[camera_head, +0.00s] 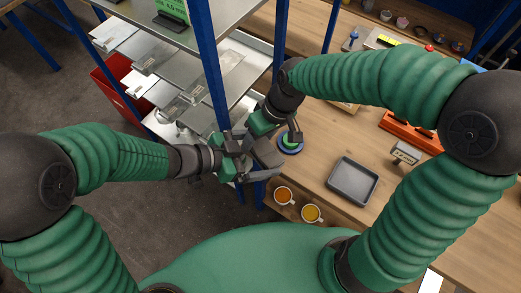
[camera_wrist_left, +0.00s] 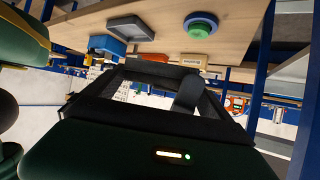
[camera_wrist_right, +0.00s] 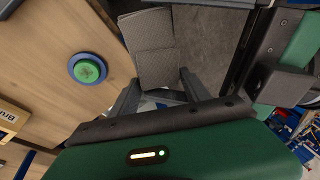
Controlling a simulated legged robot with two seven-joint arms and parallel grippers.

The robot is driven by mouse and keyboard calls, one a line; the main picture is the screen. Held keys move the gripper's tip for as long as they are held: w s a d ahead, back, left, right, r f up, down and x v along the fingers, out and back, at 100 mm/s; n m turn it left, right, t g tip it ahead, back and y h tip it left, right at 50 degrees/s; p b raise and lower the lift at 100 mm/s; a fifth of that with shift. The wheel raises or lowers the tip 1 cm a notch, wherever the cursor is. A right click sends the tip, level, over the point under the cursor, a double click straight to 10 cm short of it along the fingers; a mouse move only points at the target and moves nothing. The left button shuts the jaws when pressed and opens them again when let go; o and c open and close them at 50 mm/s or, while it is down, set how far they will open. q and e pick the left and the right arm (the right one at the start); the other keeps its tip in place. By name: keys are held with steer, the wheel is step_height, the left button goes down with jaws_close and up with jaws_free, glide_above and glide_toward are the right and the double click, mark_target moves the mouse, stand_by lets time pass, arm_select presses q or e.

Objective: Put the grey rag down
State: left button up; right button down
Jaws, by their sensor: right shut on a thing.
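The grey rag (camera_head: 267,153) hangs beside the rack's front post, between my two grippers in the head view. In the right wrist view the rag (camera_wrist_right: 152,45) is a folded flat grey piece beyond the fingertips. My right gripper (camera_wrist_right: 157,85) is shut on it and holds it above the dark floor, beside the wooden table's edge. My left gripper (camera_wrist_left: 155,85) is close to the rag and my right gripper in the head view. Its fingers look apart, with background showing between them. The arms and grippers partly hide the rag.
A blue-posted metal rack (camera_head: 212,65) stands close to both grippers.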

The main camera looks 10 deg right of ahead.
arm_select(q)
steer(key=shift+w, duration=0.2)
steer(key=shift+c, duration=1.2)
arm_select(e)
steer(key=shift+s, duration=0.1)
arm_select(q)
steer(key=shift+c, duration=0.6)
arm_select(e)
steer(key=shift+c, duration=2.1)
jaws_free()
arm_select(q)
steer(key=shift+s, duration=0.1)
arm_select(e)
steer(key=w+v, duration=0.1)
steer(key=v, duration=1.1)
arm_select(q)
steer(key=shift+d, duration=0.1)
steer(key=c, duration=0.3)
steer(key=shift+r, duration=0.1)
steer(key=shift+c, duration=0.3)
arm_select(e)
steer(key=s+d+f+m+t+h, duration=0.1)
steer(key=s+d+f+m, duration=0.1)
steer(key=f, duration=0.6)
steer(key=s+d+f+m+h, duration=0.2)
steer(key=s+d+f, duration=0.2)
steer(key=f, duration=0.4)
steer(key=shift+d+f+m+t+h, duration=0.2)
steer(key=shift+d+m+t+h, duration=0.15)
steer(key=shift+d, duration=0.3)
